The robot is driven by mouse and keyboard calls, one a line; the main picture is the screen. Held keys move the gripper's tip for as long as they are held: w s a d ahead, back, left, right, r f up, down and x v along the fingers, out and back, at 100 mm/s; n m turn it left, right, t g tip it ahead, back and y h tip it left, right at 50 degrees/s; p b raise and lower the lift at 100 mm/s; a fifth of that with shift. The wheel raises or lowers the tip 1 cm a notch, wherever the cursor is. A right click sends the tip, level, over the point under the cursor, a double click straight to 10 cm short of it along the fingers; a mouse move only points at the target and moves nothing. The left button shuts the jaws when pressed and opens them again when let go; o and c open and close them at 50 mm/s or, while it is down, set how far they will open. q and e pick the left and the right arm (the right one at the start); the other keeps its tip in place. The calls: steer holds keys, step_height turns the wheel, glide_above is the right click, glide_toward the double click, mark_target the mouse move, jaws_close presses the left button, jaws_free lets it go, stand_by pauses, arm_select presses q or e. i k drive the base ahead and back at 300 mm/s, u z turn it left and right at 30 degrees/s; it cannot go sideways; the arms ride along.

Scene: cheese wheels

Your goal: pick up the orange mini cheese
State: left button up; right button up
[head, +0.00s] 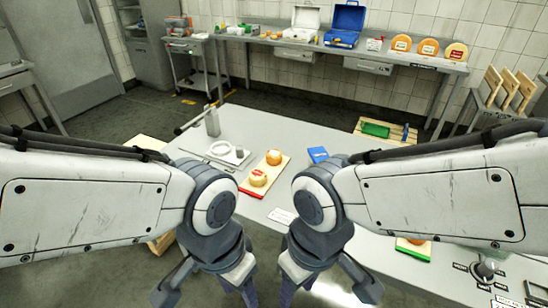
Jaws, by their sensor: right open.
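A small orange cheese (274,157) sits near the far end of a pale board with a red front edge, on the grey table. A yellower mini cheese with a red label (258,178) sits nearer on the same board (279,173). My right gripper (325,291) is open and empty, low at the front, nearer to me than the board. My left gripper (206,291) looks open and empty beside it. Both fingertips areas are partly cut off by the lower edge.
A white ring-shaped item (221,148) and a grey upright post (212,122) stand left of the board. A blue box (318,154) lies to its right. A wooden tray with a green item (376,130) is farther right. A back bench holds cheese wheels (428,47) and cases.

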mark_target(273, 156)
steer(key=u, duration=0.35)
steer(key=i, duration=1.4)
steer(key=z, duration=0.7)
